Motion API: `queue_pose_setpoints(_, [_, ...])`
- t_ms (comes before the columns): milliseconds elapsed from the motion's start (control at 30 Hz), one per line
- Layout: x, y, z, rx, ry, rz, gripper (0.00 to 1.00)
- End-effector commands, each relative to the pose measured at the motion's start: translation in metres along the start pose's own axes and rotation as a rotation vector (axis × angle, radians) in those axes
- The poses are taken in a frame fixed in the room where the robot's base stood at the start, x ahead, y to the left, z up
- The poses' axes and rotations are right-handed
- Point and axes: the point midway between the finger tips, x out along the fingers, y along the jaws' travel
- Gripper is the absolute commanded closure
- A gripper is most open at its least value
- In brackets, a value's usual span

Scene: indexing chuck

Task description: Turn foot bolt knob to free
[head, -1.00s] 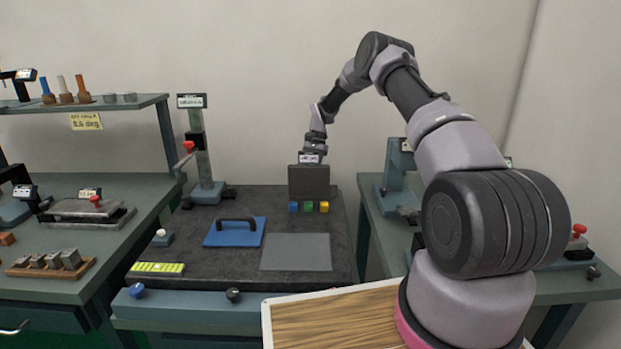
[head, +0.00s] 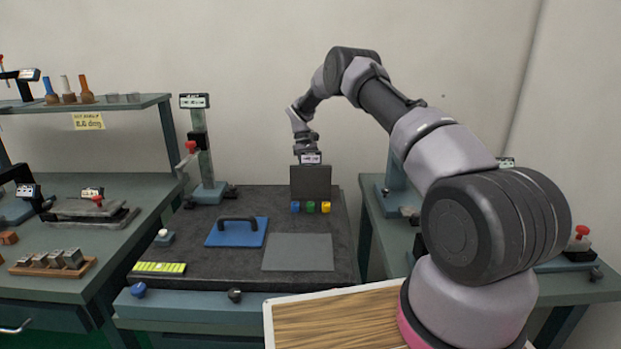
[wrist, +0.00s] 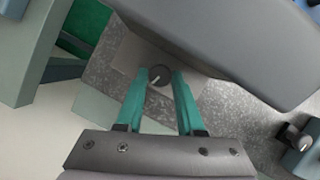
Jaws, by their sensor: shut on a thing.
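A small round dark knob (wrist: 160,76) with a white pointer line sits on a light plate in the wrist view, on a speckled grey surface. The pointer slants down-left in that view. My gripper (wrist: 159,84) has its two teal fingers on either side of the knob, shut on it. In the head view my wrist reaches down behind an upright grey block (head: 311,182), which hides the fingers and this knob. Any label by the knob is not readable.
A large grey body (wrist: 230,40) lies close above the fingers in the wrist view. A blue plate with a handle (head: 236,232), a grey mat (head: 298,252) and a column with a red knob (head: 200,150) stand on the dark plate. Another dark knob (wrist: 296,137) is at right.

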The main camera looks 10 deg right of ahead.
Motion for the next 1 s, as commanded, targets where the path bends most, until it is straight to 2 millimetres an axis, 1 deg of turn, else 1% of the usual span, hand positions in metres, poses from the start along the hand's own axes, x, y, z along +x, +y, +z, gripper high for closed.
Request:
queue_pose_setpoints(200, [-0.0014, -0.0021, -0.0001, -0.157, 0.002, 0.067, 1.00])
queue_pose_setpoints(500, [-0.0015, -0.0030, 0.0001, -0.295, 0.003, 0.123, 1.00])
queue_pose_setpoints(700, [-0.0014, -0.0031, 0.0000, -0.333, 0.004, 0.139, 1.00])
queue_pose_setpoints(1000, [-0.0013, -0.0030, 0.0001, -0.342, 0.004, 0.142, 1.00])
